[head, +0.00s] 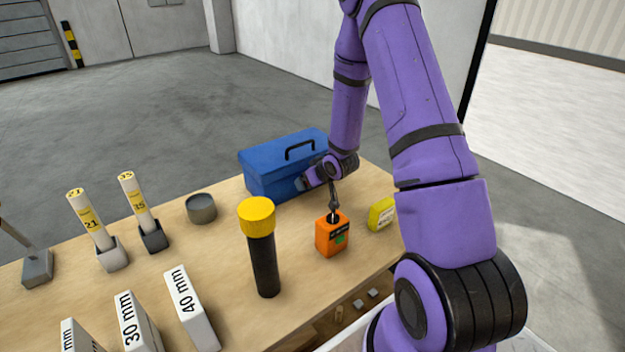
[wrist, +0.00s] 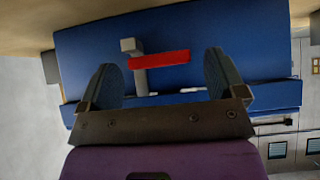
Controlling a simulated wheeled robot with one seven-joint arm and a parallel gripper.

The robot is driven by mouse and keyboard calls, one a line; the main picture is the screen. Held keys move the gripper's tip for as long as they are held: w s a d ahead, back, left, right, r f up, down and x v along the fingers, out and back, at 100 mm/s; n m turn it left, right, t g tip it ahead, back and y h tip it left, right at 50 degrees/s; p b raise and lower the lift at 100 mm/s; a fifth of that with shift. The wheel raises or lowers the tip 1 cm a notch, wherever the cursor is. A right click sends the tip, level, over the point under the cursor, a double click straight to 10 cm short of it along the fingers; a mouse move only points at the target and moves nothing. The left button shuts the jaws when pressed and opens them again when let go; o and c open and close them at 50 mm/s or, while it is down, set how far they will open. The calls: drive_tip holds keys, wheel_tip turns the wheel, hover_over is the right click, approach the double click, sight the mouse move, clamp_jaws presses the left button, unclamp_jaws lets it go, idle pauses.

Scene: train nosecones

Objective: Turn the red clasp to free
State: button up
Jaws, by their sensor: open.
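The blue toolbox (head: 265,182) stands at the back of the wooden table, with a black handle on its lid. In the wrist view its blue face (wrist: 85,50) fills the middle. The red clasp (wrist: 160,60) is a flat bar lying nearly level across that face, with a grey bracket (wrist: 132,47) at its left part. The clasp is hidden in the head view. My gripper (head: 306,183) is at the toolbox's front right side. Its jaws are open, one finger to each side of the clasp in the wrist view, with visible gaps; whether they reach its depth is unclear.
An orange box (head: 332,240) with a dark upright tool stands close in front of my gripper. A yellow box (head: 381,214) is to its right. A yellow-capped black cylinder (head: 262,250) and a grey round cup (head: 201,209) stand left. Bare table lies between.

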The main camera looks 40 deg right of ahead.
drive_tip(key=c, duration=0.9)
drive_tip(key=shift+a+h, duration=0.15)
drive_tip(key=shift+h, duration=0.25)
drive_tip(key=shift+a+f+n+h, duration=0.1)
drive_tip(key=shift+a+n+h, duration=0.25)
drive_tip(key=shift+n+h, duration=0.7)
drive_tip(key=h, duration=0.1)
drive_tip(key=n+h, duration=0.1)
drive_tip(key=h, duration=0.1)
drive_tip(key=n+t+h, duration=0.1)
drive_tip(key=shift+a+f, duration=0.25)
drive_tip(key=shift+a, duration=0.05)
drive_tip(key=n+h, duration=0.1)
drive_tip(key=h, duration=0.1)
drive_tip(key=n+t+h, duration=0.1)
drive_tip(key=n+h, duration=0.1)
drive_tip(key=shift+a+f+t, duration=0.2)
drive_tip(key=shift+f+t, duration=0.1)
drive_tip(key=shift+f, duration=0.1)
drive_tip(key=shift+f+n+t+h, duration=0.2)
drive_tip(key=shift+n+t+h, duration=0.5)
drive_tip(key=shift+n+h, duration=0.15)
